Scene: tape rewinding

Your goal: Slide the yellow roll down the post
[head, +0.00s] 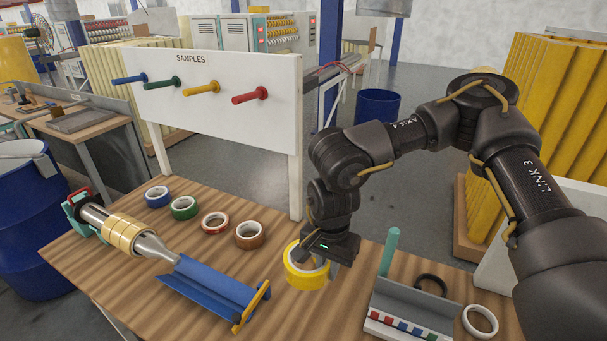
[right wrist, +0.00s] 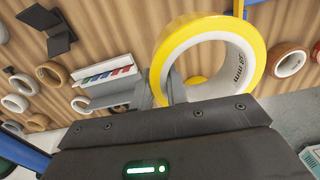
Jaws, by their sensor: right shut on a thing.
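The yellow roll (head: 306,278) is a wide yellow ring with a white core. It is also large in the right wrist view (right wrist: 256,45). My right gripper (head: 322,264) points down at the roll, its fingers (right wrist: 158,90) shut on the near wall, one inside the ring and one outside. The roll is low over the table; whether it touches the wood I cannot tell. An upright teal post (head: 389,252) stands to its right, by a grey tray (head: 402,300). The roll is beside this post, not around it. My left gripper is out of view.
A blue trough with a yellow end (head: 215,290) and a tan roll on a spindle (head: 128,235) lie left. Several rolls line the table's back. Black (head: 431,284) and white (head: 480,320) rings lie right. A white SAMPLES board (head: 222,90) with coloured pegs stands behind.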

